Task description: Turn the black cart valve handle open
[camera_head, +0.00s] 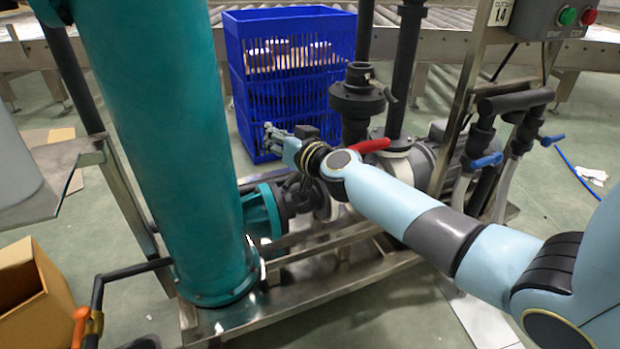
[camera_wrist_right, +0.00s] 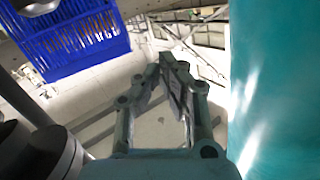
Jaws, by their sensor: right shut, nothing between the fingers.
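A black valve (camera_head: 357,96) stands on an upright pipe of the cart, right of the blue crates, in the head view. A short dark lever (camera_head: 388,93) sticks out at its right side; whether this is the task's handle I cannot tell. My right gripper (camera_head: 268,137) is left of and below this valve, apart from it, beside the teal column. In the right wrist view its fingers (camera_wrist_right: 173,60) meet at the tips with nothing between them. Dark rounded pipework (camera_wrist_right: 35,150) shows at lower left there. My left gripper is not in view.
A teal column (camera_head: 165,140) stands close left of my right gripper. Blue crates (camera_head: 285,60) stand behind it. A red handle (camera_head: 370,146) is near my right wrist. Blue handles (camera_head: 487,160) are farther right. A cardboard box (camera_head: 45,290) is at lower left.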

